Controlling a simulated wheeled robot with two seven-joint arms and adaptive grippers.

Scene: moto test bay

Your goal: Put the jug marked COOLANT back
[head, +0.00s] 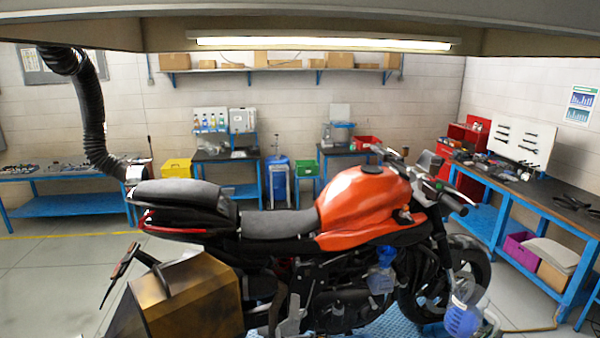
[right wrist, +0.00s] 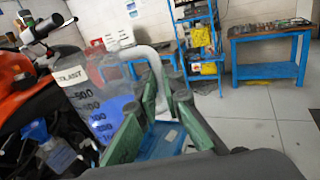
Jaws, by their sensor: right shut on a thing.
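The jug marked COOLANT is a clear jug with blue liquid and dark volume marks. It shows at the lower right of the head view (head: 461,318), in front of the motorcycle's front wheel, and large at the left of the right wrist view (right wrist: 92,100), its label partly cut. My right gripper (right wrist: 155,80) has its green fingers at the jug's pale handle (right wrist: 138,58) and is shut on it. In the head view this gripper (head: 487,322) is small and partly hidden beside the jug. My left gripper is in no view.
The orange motorcycle (head: 365,202) fills the middle, with a small blue-filled container (head: 381,278) at its engine. A brass-coloured box (head: 190,295) is at lower left. A blue-framed bench (head: 545,195) stands right; other benches line the back wall. Open floor lies left (head: 50,260).

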